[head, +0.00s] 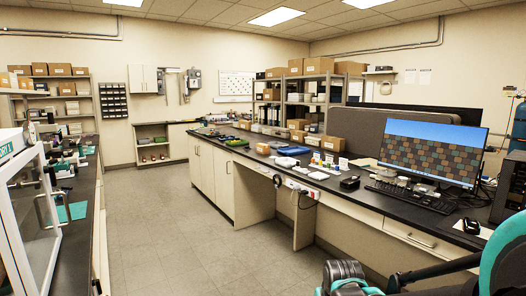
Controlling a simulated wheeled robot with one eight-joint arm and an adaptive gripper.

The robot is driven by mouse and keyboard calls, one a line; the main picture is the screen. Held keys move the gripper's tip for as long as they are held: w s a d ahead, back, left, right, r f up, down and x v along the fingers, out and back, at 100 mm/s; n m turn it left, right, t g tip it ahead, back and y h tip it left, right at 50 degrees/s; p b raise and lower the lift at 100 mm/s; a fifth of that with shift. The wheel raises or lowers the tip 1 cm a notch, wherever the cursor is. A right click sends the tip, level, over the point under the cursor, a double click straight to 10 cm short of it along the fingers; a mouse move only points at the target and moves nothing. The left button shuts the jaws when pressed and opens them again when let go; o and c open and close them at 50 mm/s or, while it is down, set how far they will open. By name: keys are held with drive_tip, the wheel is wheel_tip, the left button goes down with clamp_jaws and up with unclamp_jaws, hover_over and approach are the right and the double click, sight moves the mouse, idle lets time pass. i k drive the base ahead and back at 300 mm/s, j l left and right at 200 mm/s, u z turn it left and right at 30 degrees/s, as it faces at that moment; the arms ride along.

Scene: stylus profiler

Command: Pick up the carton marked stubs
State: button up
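Several brown cartons are in the head view, and their markings are too small to read, so I cannot tell which one is marked stubs. One carton (333,144) stands on the dark bench top, left of the monitor. Another small carton (262,148) stands further left on the same bench. More cartons (300,125) sit behind on the bench near the rack. Teal and black parts of my arm show at the bottom right. I see no gripper fingers, and no carton is near these arm parts.
The bench (350,190) runs along the right with a monitor (432,152), keyboard (410,197) and small items. A rack (310,90) holds cartons behind it. Shelves (55,77) with boxes stand far left. A glass-fronted cabinet (30,210) is near left. The aisle floor (185,225) is clear.

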sight(263, 149)
drive_tip(key=i+j, duration=0.1)
drive_tip(key=i, duration=0.45)
drive_tip(key=i+j, duration=0.15)
drive_tip(key=i, duration=0.35)
drive_tip(key=i+j, duration=0.1)
drive_tip(key=i, duration=0.45)
drive_tip(key=i+j, duration=0.15)
drive_tip(key=i, duration=0.35)
drive_tip(key=l+z, duration=0.05)
